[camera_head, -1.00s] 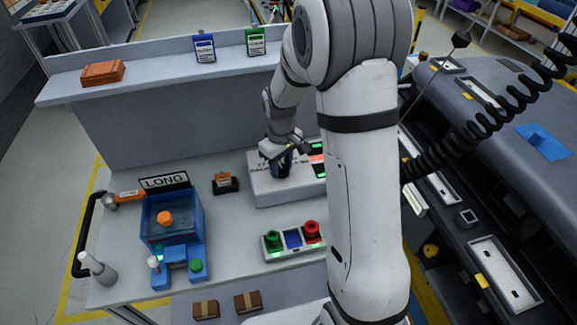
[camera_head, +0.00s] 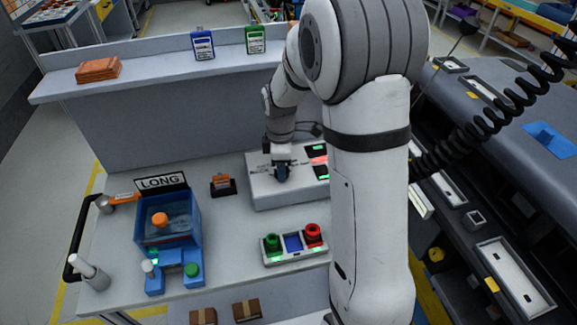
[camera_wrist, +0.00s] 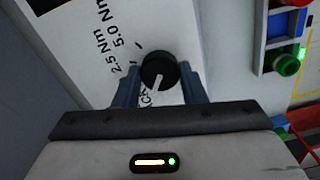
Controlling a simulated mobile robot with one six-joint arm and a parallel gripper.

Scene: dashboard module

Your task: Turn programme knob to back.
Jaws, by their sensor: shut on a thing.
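The programme knob (camera_wrist: 158,68) is a round black knob with a white pointer line on a pale box (camera_head: 262,196). In the wrist view the pointer aims down toward my wrist, at a partly hidden label ending in "CK". Labels "2.5 Nm" and "5.0 Nm" are printed to the left of the knob. My gripper (camera_wrist: 160,80) is shut on the knob, with one blue finger on each side. In the head view my gripper (camera_head: 282,174) hides the knob and points down onto the box top.
Green and red lights (camera_head: 319,160) sit on the box's right side, by my arm. A panel with a green and a red button (camera_head: 313,233) stands in front. A blue fixture (camera_head: 197,225) under a "LONG" sign (camera_head: 161,182) is at left. A shelf wall (camera_head: 190,120) rises behind.

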